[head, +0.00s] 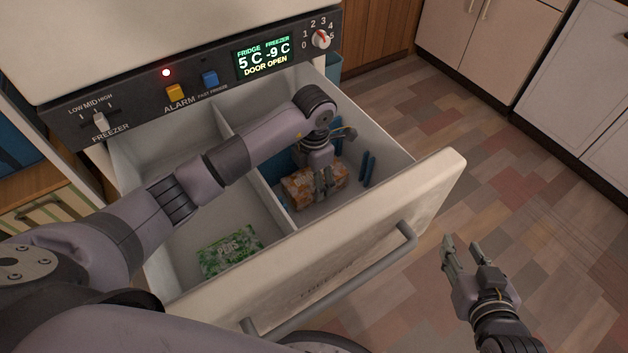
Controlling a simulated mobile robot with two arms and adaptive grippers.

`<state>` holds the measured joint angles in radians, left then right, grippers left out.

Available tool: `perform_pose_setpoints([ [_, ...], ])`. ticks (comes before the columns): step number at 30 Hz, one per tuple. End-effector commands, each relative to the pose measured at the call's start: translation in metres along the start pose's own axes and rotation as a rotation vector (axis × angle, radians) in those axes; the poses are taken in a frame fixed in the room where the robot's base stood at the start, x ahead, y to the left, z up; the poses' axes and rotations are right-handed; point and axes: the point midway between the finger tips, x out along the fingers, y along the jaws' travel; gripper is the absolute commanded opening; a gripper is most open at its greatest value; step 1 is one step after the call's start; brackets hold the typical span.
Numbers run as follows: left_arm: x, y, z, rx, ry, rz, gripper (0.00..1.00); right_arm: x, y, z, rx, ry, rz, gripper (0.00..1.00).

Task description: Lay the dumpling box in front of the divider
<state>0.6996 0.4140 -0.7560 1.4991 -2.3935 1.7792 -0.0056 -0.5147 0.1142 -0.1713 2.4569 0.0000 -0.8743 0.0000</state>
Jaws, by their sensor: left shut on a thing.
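An orange-and-white patterned box (299,190), which looks like the dumpling box, is low in the right compartment of the open freezer drawer (437,185). My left gripper (324,190) reaches down into this compartment and is shut on the box, covering part of it. A blue divider (280,171) stands behind the box, partly hidden by my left arm and gripper. I cannot tell whether the box touches the divider or fully rests on the drawer floor. My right gripper (464,247) is outside the drawer, to the right of its front, with its fingers apart and empty.
A green package (231,250) lies in the left compartment. A pale wall (227,124) separates the compartments. Blue upright pieces (367,169) stand at the right compartment's right side. The drawer handle (340,283) runs along the front. Open floor (540,235) lies to the right.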

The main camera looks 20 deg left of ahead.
Motion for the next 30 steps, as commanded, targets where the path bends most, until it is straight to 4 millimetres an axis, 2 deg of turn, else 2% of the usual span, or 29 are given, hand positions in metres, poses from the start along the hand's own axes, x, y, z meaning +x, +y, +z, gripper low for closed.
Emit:
perform_pose_setpoints([
  [3, 0.005, 0.0, 0.0, 0.0, -0.001, 0.0, 0.24, 0.001, -0.001, -0.007, 0.0, 0.035, -0.002, 0.35],
  [16, 0.007, 0.0, 0.001, 0.0, -0.002, 0.001, 0.24, 0.002, -0.002, -0.013, 0.0, 0.064, -0.004, 0.35],
  [17, 0.008, 0.0, 0.0, 0.0, 0.0, 0.0, 0.62, 0.002, -0.002, -0.014, 0.0, 0.07, -0.004, 0.35],
  [21, 0.007, 0.0, 0.0, 0.0, 0.0, 0.0, 0.7, 0.002, -0.002, -0.014, 0.0, 0.07, -0.004, 0.35],
  [30, 0.007, 0.0, 0.0, 0.0, 0.0, 0.0, 0.7, 0.002, -0.002, -0.013, 0.0, 0.066, -0.005, 0.35],
])
